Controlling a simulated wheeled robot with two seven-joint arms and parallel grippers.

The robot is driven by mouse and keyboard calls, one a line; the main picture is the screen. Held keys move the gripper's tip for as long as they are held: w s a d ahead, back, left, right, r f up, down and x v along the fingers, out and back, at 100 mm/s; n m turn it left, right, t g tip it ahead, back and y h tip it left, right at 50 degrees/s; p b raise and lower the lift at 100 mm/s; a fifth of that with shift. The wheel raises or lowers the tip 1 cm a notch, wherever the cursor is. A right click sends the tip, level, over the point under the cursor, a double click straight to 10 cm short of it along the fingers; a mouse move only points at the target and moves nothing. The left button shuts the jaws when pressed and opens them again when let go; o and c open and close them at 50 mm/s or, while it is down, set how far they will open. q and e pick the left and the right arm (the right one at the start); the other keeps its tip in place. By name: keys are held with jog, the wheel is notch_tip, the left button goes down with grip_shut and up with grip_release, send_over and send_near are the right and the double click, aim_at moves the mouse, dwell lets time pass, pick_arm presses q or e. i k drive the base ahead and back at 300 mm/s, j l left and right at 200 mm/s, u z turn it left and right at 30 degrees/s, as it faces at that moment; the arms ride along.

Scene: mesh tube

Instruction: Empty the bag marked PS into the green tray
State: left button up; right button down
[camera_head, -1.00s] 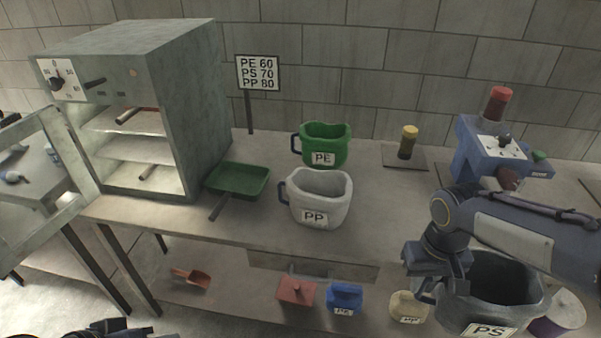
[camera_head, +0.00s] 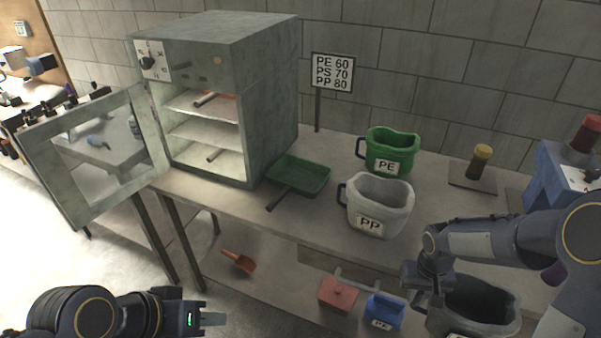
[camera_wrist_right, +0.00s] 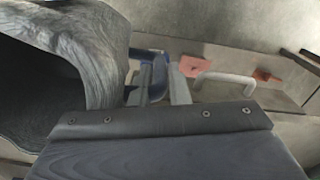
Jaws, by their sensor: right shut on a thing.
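The grey bag marked PS (camera_head: 480,308) hangs from my right gripper (camera_head: 425,292) at the lower right of the head view. In the right wrist view the bag (camera_wrist_right: 95,45) fills the left side, and my right gripper (camera_wrist_right: 160,85) is shut on its blue handle. Its dark mouth is open; its contents cannot be made out. The green tray (camera_head: 312,178) with its handle lies on the bench beside the oven, left of the PP bag. My left gripper (camera_head: 212,318) is at the lower left, away from the bench; whether its fingers are apart is unclear.
The white PP bag (camera_head: 385,190) and green PE bag (camera_head: 398,143) stand right of the tray. The oven (camera_head: 240,150) has its door open to the left. An orange scoop (camera_head: 238,262), red box (camera_head: 338,295) and blue box (camera_head: 384,310) are on the lower shelf.

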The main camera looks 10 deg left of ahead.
aim_at(290, 188)
jog(key=k+j+u, duration=0.1)
jog(key=k+j, duration=0.65)
jog(key=k, duration=0.15)
